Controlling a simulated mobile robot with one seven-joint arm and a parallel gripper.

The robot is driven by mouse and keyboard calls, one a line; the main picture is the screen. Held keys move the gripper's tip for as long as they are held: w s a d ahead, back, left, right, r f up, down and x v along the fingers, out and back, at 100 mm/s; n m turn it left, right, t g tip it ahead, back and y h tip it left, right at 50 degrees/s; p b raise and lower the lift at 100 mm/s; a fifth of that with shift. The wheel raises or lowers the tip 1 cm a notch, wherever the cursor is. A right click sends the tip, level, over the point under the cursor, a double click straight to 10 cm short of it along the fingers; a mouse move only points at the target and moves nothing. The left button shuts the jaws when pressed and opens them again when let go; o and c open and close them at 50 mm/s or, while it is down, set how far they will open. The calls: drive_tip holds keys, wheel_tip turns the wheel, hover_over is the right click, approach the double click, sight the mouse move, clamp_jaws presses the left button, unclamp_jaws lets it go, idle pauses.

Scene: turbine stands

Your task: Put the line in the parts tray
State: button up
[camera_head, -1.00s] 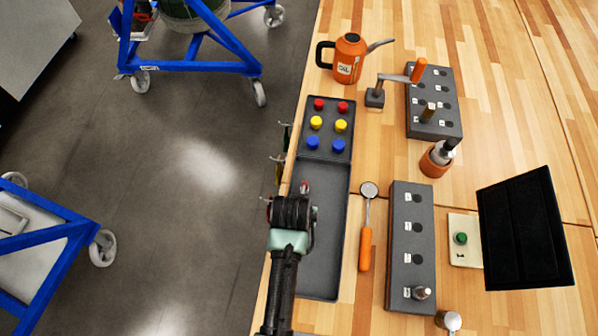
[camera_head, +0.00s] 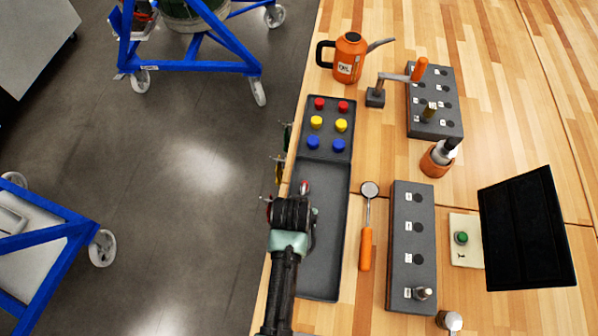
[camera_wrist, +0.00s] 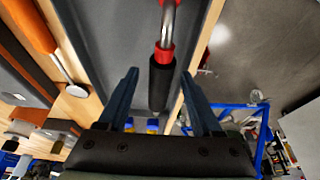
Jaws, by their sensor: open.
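The parts tray (camera_head: 322,230) is a long dark grey tray along the table's left edge in the head view. The line (camera_wrist: 160,84), a silver tube with red fittings and a black sleeve, shows in the wrist view over the tray's bare floor. I cannot tell whether it touches the floor. A red and silver end of the line (camera_head: 304,187) shows just beyond my gripper in the head view. My gripper (camera_wrist: 158,74) is open, its two fingers apart on either side of the line's black sleeve, with gaps visible. In the head view my wrist (camera_head: 292,213) hides most of the line.
Red, yellow and blue caps (camera_head: 316,123) sit in the tray's far section. An orange-handled mirror (camera_head: 366,250) and a grey holed block (camera_head: 410,250) lie right of the tray. An orange oil can (camera_head: 348,58) stands at the back. Tools hang off the left edge.

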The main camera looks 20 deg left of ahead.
drive_tip(key=shift+o, duration=0.8)
drive_tip(key=shift+r+p, duration=0.45)
drive_tip(key=shift+p, duration=0.05)
drive_tip(key=p+v, duration=0.6)
drive_tip(key=p, duration=0.1)
drive_tip(key=shift+s+r, duration=0.15)
